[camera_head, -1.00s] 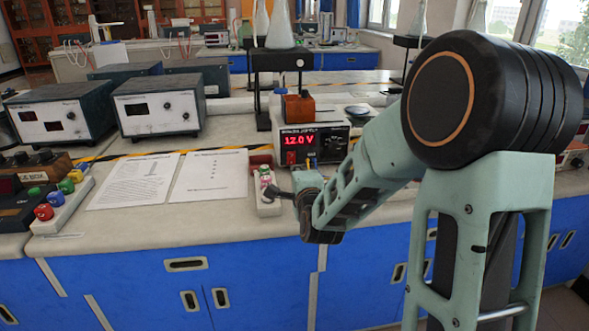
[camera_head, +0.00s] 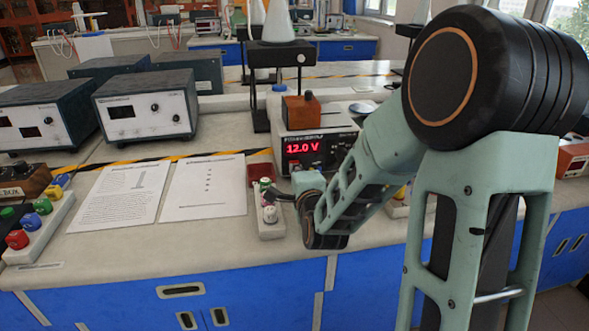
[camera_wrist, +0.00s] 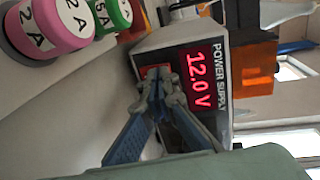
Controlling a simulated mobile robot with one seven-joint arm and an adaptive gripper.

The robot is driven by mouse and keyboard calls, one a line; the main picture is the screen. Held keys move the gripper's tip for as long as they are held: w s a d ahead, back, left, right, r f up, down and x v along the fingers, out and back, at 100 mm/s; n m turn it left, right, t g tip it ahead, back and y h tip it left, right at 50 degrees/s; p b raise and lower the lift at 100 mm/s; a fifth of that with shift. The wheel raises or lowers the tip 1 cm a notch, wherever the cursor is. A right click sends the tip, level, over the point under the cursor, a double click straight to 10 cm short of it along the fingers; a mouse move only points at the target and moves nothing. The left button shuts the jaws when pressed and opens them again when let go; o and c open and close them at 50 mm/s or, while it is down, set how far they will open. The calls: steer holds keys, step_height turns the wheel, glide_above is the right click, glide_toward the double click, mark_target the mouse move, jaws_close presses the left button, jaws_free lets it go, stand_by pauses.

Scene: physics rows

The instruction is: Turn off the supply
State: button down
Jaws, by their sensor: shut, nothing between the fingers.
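The power supply (camera_head: 318,147) stands on the bench, with its red display (camera_head: 304,146) lit at 12.0 V. It appears turned sideways in the wrist view (camera_wrist: 222,60), where the display (camera_wrist: 199,82) also reads 12.0 V. My gripper (camera_wrist: 160,76) is shut and empty, its fingertips at the front panel beside the display. A red switch (camera_wrist: 147,73) shows partly behind the fingertips. Its position, and whether the fingers touch it, cannot be told. In the head view my gripper and arm cover the lower front of the supply.
A white block with pink (camera_wrist: 50,22) and green (camera_wrist: 113,12) caps marked in amperes stands close to my gripper. Papers (camera_head: 120,195) lie to its left. An orange-brown block (camera_head: 300,110) sits on the supply. Grey instruments (camera_head: 147,107) stand further left.

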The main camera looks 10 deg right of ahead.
steer(key=shift+r, duration=0.1)
stand_by(0.3)
steer(key=w+r+g+p, duration=0.1)
steer(key=p, duration=0.2)
steer(key=shift+f, duration=0.45)
steer(key=shift+s, duration=0.1)
